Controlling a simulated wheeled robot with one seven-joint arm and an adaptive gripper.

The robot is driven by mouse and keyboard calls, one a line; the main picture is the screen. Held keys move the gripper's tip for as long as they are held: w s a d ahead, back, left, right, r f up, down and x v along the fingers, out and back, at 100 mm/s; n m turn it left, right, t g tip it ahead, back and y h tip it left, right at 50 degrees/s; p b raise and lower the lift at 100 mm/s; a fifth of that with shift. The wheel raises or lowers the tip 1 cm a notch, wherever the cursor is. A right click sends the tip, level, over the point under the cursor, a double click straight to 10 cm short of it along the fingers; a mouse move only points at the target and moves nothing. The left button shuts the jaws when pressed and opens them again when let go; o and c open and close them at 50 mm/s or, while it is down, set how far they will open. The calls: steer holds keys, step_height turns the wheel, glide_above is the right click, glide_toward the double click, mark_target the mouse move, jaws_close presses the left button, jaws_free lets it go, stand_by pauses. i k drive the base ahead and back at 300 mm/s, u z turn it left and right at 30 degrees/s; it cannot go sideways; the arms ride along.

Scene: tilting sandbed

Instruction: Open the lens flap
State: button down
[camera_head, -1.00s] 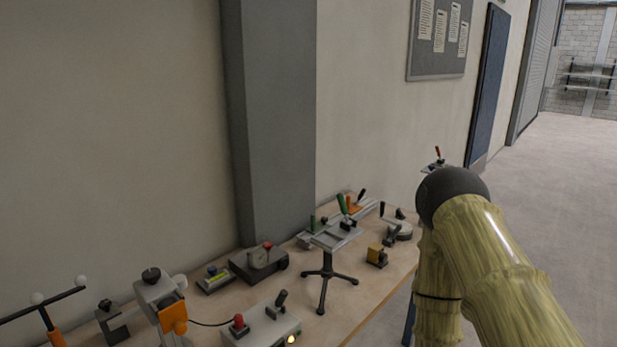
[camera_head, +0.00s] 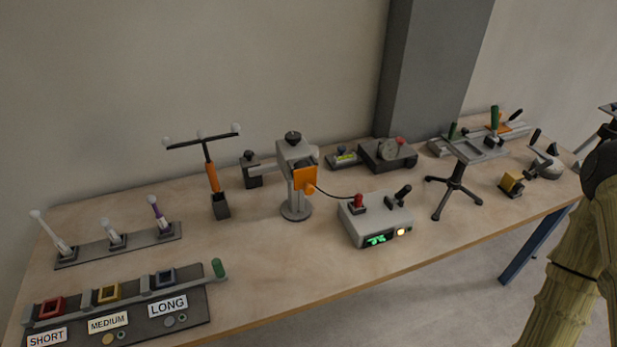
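A grey device on a round-based post (camera_head: 296,212) stands near the middle of the workbench. An orange flap (camera_head: 304,179) with a small orange knob hangs on its front. The flap appears to cover the front of the head, and no lens shows. My gripper is not in view.
A cabled control box (camera_head: 376,222) stands right of the device. An orange-handled probe (camera_head: 212,177) stands to its left. A small tripod table (camera_head: 455,185) stands further right. The slotted rack (camera_head: 130,309) lies front left. Bench surface before the device is clear.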

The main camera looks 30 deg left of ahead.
mark_target(306, 179)
steer(key=z, duration=0.95)
steer(key=k, duration=0.8)
steer(key=u, duration=0.8)
